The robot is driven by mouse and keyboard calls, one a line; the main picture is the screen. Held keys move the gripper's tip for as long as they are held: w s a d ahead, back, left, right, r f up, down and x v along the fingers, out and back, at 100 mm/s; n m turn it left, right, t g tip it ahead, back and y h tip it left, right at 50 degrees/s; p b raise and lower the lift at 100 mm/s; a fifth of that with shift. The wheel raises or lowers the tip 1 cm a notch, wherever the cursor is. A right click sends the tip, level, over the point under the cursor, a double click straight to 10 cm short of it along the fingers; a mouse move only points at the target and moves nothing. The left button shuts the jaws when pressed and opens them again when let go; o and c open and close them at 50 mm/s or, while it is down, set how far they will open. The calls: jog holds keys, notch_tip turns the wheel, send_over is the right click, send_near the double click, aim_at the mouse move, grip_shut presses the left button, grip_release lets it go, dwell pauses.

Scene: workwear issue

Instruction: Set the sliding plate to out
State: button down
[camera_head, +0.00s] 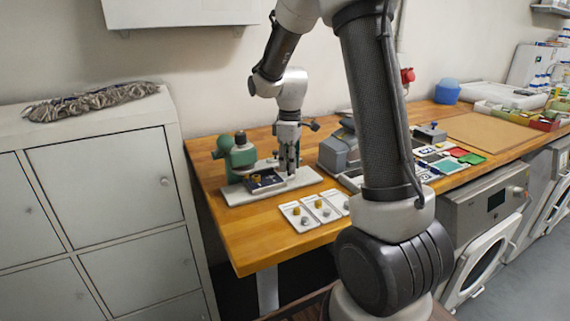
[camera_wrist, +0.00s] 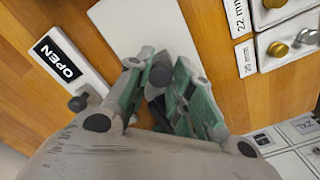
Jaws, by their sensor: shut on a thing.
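A green press (camera_head: 240,155) stands on a pale base plate (camera_head: 300,181) on the wooden bench, with a dark flat plate (camera_head: 264,181) in front of it. I cannot tell for sure which part is the sliding plate. My gripper (camera_head: 290,168) points down over the right part of the base. In the wrist view its green-sided fingers (camera_wrist: 163,82) are closed together on a small dark grey knob (camera_wrist: 161,70) over a white plate (camera_wrist: 135,25). The fingers hide how the knob is mounted. A black OPEN label (camera_wrist: 57,60) lies to the left of the fingers.
White cards (camera_head: 313,210) with small brass and grey parts lie just in front of the base. A grey machine (camera_head: 338,153) stands close on the right. Grey lockers (camera_head: 105,185) stand left of the bench. Some bare wood shows at the bench's front left.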

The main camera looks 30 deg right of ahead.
jog(key=d, duration=0.7)
jog(key=shift+d, duration=0.2)
jog(key=c, duration=1.2)
grip_release()
jog(key=shift+d, duration=0.15)
notch_tip(320, 180, up, 12)
